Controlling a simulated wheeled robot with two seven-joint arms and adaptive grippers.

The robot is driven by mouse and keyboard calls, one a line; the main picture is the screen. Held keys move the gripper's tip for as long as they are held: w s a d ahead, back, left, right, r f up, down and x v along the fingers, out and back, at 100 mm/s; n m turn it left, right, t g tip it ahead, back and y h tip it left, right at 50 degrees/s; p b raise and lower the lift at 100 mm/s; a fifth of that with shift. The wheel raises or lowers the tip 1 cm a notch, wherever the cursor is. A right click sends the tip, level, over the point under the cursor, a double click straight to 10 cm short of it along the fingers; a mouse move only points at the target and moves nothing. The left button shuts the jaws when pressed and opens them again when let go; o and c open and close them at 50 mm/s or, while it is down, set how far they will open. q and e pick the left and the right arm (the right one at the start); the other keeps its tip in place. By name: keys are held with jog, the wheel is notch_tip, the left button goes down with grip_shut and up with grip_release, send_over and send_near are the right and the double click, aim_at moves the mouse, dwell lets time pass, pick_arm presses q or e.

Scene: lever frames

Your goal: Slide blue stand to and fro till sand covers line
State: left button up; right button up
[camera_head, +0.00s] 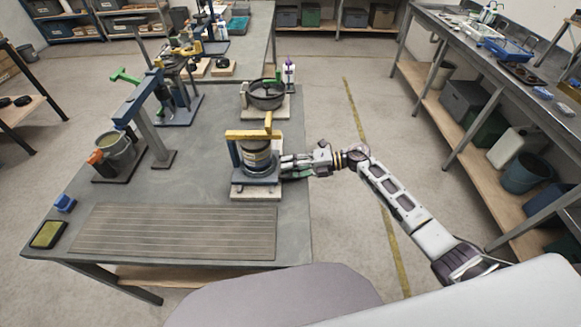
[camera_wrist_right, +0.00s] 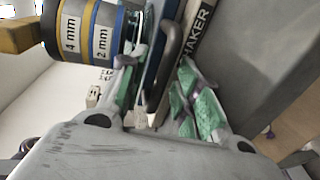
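The blue stand (camera_head: 257,178) sits on a pale base on the grey table and carries a round sieve stack (camera_head: 256,155). A yellow clamp bar (camera_head: 254,134) crosses its top. In the right wrist view the stack (camera_wrist_right: 90,30) has bands marked "4 mm" and "2 mm", and the base (camera_wrist_right: 197,35) is lettered "SHAKER". My right gripper (camera_head: 288,165) is at the stand's right side. Its green-padded fingers (camera_wrist_right: 160,95) are apart, either side of a grey handle (camera_wrist_right: 170,50); I cannot see contact. My left gripper is not in view. I cannot make out the sand or line.
A bucket (camera_head: 117,152) with a red-orange part stands at left near a blue-grey press (camera_head: 150,120). A black pan (camera_head: 264,95) stands behind the stand. A ribbed mat (camera_head: 175,232) lies in front. A yellow-green pad (camera_head: 48,235) lies near the front left corner.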

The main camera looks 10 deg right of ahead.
grip_shut()
